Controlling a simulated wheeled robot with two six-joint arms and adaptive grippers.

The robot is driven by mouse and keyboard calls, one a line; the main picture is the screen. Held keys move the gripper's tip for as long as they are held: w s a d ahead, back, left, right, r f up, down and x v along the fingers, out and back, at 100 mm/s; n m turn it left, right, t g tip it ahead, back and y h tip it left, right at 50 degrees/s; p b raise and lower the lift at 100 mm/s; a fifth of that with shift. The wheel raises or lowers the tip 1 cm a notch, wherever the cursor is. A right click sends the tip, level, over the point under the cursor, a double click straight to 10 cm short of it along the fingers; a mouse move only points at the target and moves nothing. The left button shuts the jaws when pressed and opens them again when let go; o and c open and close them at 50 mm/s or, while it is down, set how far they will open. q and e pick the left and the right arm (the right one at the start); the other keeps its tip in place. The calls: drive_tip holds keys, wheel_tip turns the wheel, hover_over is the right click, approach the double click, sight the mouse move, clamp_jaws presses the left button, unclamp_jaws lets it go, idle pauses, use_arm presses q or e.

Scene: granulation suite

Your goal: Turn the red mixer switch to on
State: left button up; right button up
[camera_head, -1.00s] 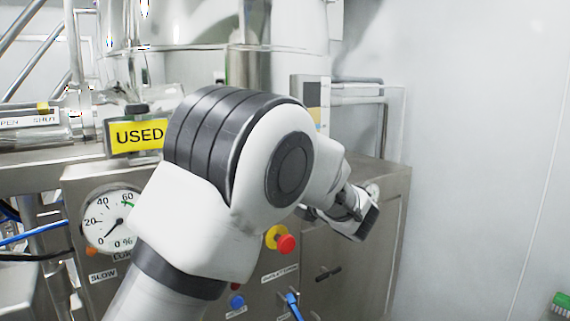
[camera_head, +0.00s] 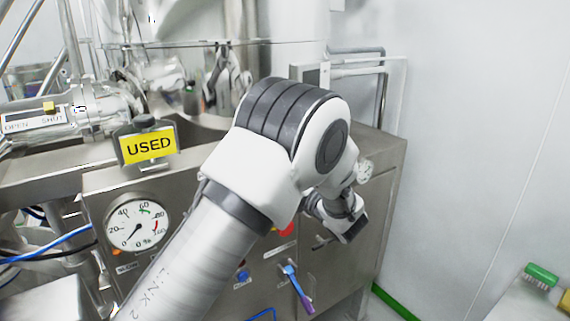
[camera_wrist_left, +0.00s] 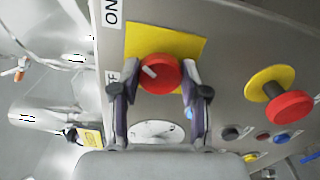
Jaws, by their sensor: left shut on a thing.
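The red mixer switch (camera_wrist_left: 158,73) is a round knob with a white mark, on a yellow plate (camera_wrist_left: 189,45) in the left wrist view. An "ON" label (camera_wrist_left: 112,14) is up and left of it, and a partly covered label reading "F" sits lower down. My left gripper (camera_wrist_left: 159,80) has a finger on each side of the knob and is shut on it. The white mark points to the upper left. In the head view my left arm reaches the panel, and the switch is hidden there. My right gripper is in neither view.
A red push button (camera_wrist_left: 289,106) on a yellow disc protrudes right of the switch in the wrist view. The steel panel also carries a large dial gauge (camera_head: 137,222). A yellow "USED" sign (camera_head: 150,145) stands above it. Open wall space lies to the right.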

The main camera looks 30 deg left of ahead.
use_arm(q)
drive_tip(key=shift+m+p, duration=0.8)
drive_tip(key=shift+m, duration=0.2)
drive_tip(key=o, duration=0.9)
drive_tip(key=shift+o, duration=1.2)
drive_tip(key=shift+a, duration=0.2)
